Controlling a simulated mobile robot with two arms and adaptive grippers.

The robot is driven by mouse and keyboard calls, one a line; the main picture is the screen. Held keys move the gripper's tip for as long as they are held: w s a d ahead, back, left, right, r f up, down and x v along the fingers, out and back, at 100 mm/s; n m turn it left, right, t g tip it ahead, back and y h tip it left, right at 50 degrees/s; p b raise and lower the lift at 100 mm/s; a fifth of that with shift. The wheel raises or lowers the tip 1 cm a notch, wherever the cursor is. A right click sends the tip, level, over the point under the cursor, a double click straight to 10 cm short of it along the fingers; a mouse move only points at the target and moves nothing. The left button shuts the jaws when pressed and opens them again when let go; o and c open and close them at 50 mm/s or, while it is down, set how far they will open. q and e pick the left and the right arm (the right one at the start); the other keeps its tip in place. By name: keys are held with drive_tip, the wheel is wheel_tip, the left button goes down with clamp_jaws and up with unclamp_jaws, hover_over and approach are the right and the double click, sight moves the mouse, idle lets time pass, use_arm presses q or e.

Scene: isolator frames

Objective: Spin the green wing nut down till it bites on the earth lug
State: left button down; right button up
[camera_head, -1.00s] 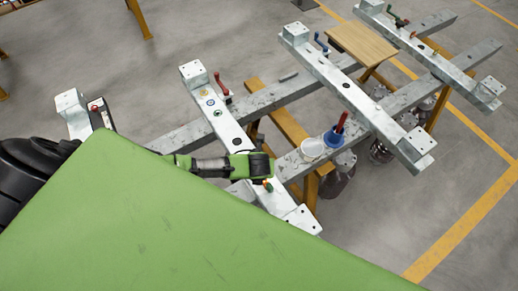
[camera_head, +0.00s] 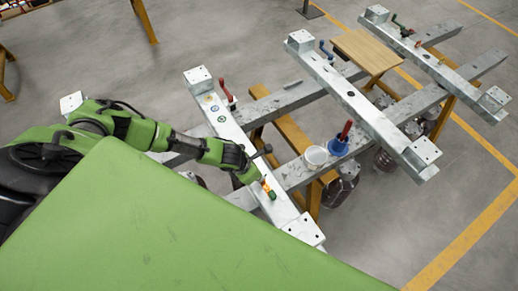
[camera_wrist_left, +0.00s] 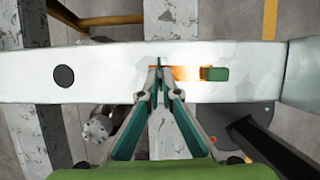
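A small green piece, perhaps the wing nut (camera_wrist_left: 214,73), lies on the pale steel beam (camera_wrist_left: 110,62) in the left wrist view. An orange piece (camera_wrist_left: 185,73) lies between it and my fingertips; whether this is the earth lug I cannot tell. The green piece also shows in the head view (camera_head: 272,195), just beyond my left gripper (camera_head: 250,177). In the left wrist view the gripper's fingers (camera_wrist_left: 158,66) converge and their tips meet above the beam, left of the green piece. I see nothing clearly held between them. My right gripper is out of view.
A red-handled tool (camera_head: 226,92) stands farther up the same beam. A white cup (camera_head: 316,157) and a blue container (camera_head: 336,143) stand on a crossing beam. A wooden board (camera_head: 366,50) lies at the back.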

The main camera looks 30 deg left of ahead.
use_arm(q)
drive_tip(key=shift+w+a+f+m+h+b, duration=0.15)
drive_tip(key=shift+m+b, duration=0.2)
drive_tip(key=shift+m, duration=0.2)
drive_tip(key=shift+w+f+m+h+b, duration=0.15)
drive_tip(key=shift+m+b, duration=0.2)
drive_tip(key=shift+m, duration=0.2)
drive_tip(key=shift+r+m+g+h+b, duration=0.1)
drive_tip(key=shift+m+g+h+b, duration=0.25)
drive_tip(key=shift+m+b, duration=0.45)
drive_tip(key=shift+m+g+b, duration=0.35)
drive_tip(key=shift+m+b, duration=0.55)
drive_tip(key=shift+b, duration=0.1)
drive_tip(key=shift+s+r, duration=0.1)
drive_tip(key=shift+s+d+h, duration=0.1)
drive_tip(key=shift+d+h, duration=0.1)
drive_tip(key=shift+h, duration=0.05)
drive_tip(key=c, duration=2)
unclamp_jaws()
drive_tip(key=shift+c, duration=0.2)
drive_tip(key=shift+w, duration=0.25)
